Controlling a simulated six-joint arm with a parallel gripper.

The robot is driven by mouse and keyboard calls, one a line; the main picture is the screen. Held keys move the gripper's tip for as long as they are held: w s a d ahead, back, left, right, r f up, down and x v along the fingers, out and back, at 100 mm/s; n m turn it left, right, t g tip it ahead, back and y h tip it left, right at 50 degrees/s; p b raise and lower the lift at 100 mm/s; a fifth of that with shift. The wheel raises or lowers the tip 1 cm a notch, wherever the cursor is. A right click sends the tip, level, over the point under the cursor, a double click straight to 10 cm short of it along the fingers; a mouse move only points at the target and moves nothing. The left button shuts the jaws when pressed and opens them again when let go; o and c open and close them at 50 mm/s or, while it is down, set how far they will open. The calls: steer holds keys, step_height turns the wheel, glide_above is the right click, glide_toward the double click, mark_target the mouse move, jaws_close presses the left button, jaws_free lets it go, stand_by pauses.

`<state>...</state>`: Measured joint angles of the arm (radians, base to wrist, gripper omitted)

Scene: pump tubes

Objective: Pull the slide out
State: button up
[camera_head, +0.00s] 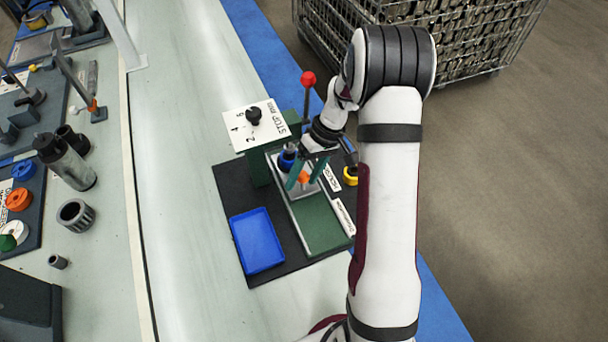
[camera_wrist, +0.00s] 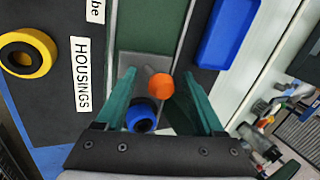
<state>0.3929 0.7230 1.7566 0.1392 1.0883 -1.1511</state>
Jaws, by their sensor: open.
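A blue ring-shaped part (camera_wrist: 141,117) with a dark centre sits close beside the knob. My gripper (camera_wrist: 160,78) is open, pointing down, with one teal finger on each side of the knob. In the wrist view both fingers look apart from the knob. Whether the fingertips are level with it I cannot tell.
A blue tray (camera_head: 257,241) lies left of the fixture on the dark mat (camera_head: 290,273). A white dial plate (camera_head: 232,129) with a black knob and a red-balled lever (camera_head: 308,79) stand behind. A yellow ring (camera_wrist: 27,53) lies beside the HOUSINGS label (camera_wrist: 82,76).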

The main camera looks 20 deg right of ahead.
jaws_close()
stand_by(1.3)
